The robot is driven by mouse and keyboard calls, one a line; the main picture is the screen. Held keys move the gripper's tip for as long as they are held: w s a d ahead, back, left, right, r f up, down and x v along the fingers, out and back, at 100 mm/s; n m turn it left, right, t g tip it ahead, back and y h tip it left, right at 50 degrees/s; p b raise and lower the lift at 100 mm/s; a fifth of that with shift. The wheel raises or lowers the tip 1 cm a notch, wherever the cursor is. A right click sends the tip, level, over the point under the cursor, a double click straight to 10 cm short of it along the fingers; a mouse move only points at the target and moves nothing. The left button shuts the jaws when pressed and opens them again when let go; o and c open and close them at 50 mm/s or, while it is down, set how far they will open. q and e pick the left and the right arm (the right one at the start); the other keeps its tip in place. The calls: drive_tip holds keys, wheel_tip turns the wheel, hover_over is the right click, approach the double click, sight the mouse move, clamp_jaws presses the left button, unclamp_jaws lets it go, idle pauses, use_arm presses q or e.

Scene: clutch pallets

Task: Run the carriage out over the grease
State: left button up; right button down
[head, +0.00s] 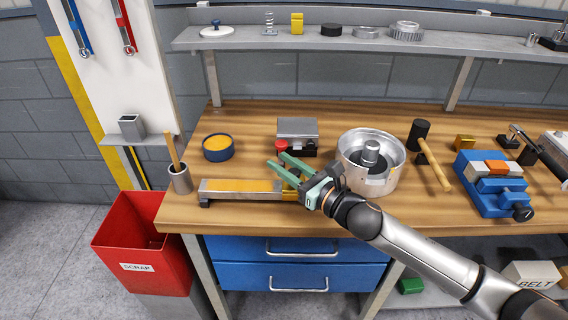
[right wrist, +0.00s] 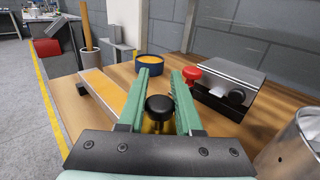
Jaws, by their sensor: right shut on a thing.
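A grey slide rail (head: 222,187) lies along the bench's front left, with a yellow-amber grease strip (head: 258,186) on its top; the rail also shows in the right wrist view (right wrist: 92,76). The brass carriage (head: 290,190) is at the rail's right end, mostly hidden by my right gripper (head: 287,168). In the right wrist view, the carriage's black knob (right wrist: 159,107) sits between the green fingers of my right gripper (right wrist: 162,92), with brass showing below it. The right gripper is shut on the knob. My left gripper is not in view.
A blue tin of yellow grease (head: 218,148) and a pot with a wooden-handled tool (head: 180,180) stand near the rail. A grey box with a red button (head: 297,129) is behind the gripper. A metal housing (head: 369,172) is close on the right.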

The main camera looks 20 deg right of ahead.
drive_tip(key=shift+a, duration=0.1)
idle(0.3)
drive_tip(key=w+a, duration=0.1)
drive_tip(key=a, duration=0.3)
drive_tip(key=w+a, duration=0.1)
drive_tip(key=a, duration=0.3)
drive_tip(key=w+a+p, duration=0.1)
drive_tip(key=a, duration=0.3)
drive_tip(key=shift+w, duration=0.25)
drive_tip(key=c, duration=0.6)
unclamp_jaws()
drive_tip(key=shift+d, duration=0.1)
drive_tip(key=v, duration=1.2)
drive_tip(key=shift+s+d, duration=0.15)
drive_tip(key=shift+s, duration=0.1)
